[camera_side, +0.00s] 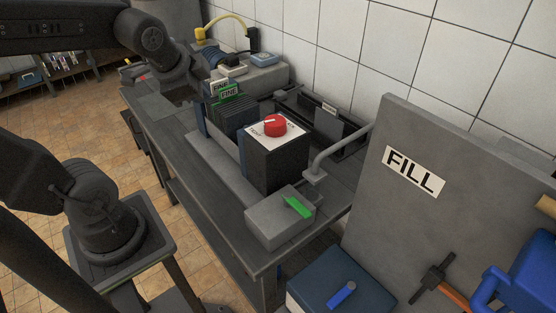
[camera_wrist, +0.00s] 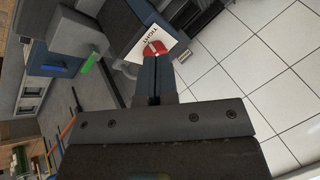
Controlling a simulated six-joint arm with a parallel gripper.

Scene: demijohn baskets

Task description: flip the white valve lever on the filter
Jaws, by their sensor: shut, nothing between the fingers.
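The plate filter, with a row of dark plates (camera_side: 236,112), stands on the grey bench. A dark box (camera_side: 277,162) at its near end carries a red knob (camera_side: 274,125) with a white pointer on a white card. The knob also shows in the wrist view (camera_wrist: 155,49), beyond my fingertips; I cannot tell the gap. I cannot make out a white valve lever in either view. My gripper (camera_wrist: 156,62) is shut and empty. In the side view its dark body hangs over the far left part of the bench, near the green FINE labels (camera_side: 224,90).
A grey box with a green lever (camera_side: 299,207) sits at the bench's near end, beside a bent grey pipe (camera_side: 338,148). A panel marked FILL (camera_side: 414,171) stands at right. A blue box with a blue lever (camera_side: 341,294) is below. The tiled wall runs behind.

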